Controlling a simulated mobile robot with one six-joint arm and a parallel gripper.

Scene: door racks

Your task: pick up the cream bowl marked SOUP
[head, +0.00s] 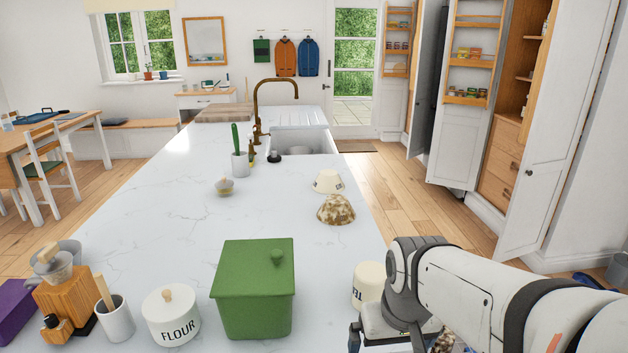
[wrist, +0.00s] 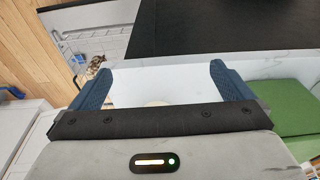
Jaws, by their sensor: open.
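A cream bowl (head: 328,181) sits upside down on the white counter near the sink in the head view. It carries small dark lettering, too small to read in full. A brown-and-cream patterned bowl (head: 336,209) sits just in front of it, also upside down. My gripper (head: 398,342) is low at the near right edge of the counter, well short of both bowls. In the wrist view my gripper (wrist: 160,68) has its two blue fingers wide apart with nothing held. I cannot make out the cream bowl in the wrist view.
A cream canister (head: 369,285) stands beside my gripper, with a green lidded box (head: 253,287) to its left. The box also shows in the wrist view (wrist: 295,110). A FLOUR jar (head: 171,315) stands further left. The counter's middle is mostly clear.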

